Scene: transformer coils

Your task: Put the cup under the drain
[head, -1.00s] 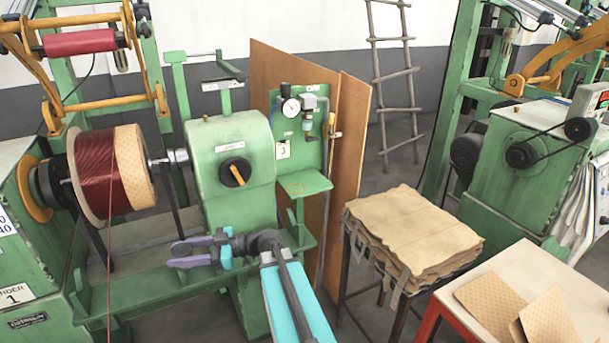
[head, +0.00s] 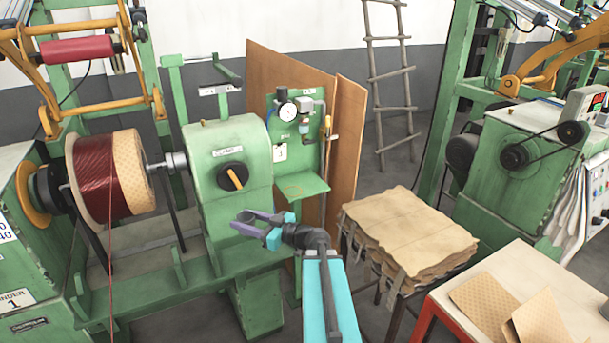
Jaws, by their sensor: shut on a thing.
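My gripper (head: 242,223), with purple fingers, is in front of the green machine housing, left of and lower than the small green shelf (head: 312,187). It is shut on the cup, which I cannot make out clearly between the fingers. An air unit with a gauge (head: 286,110) and a small filter bowl (head: 304,127) is on the green panel above the shelf. The drain seems to be the bowl's lower end, too small to see well. A faint orange ring mark (head: 293,191) is on the shelf, which looks empty.
The green housing with a black and orange knob (head: 233,177) stands left of the panel. A wound coil (head: 110,178) is farther left. Brown boards (head: 345,140) stand behind the panel. A stack of brown sheets (head: 408,232) is to the right.

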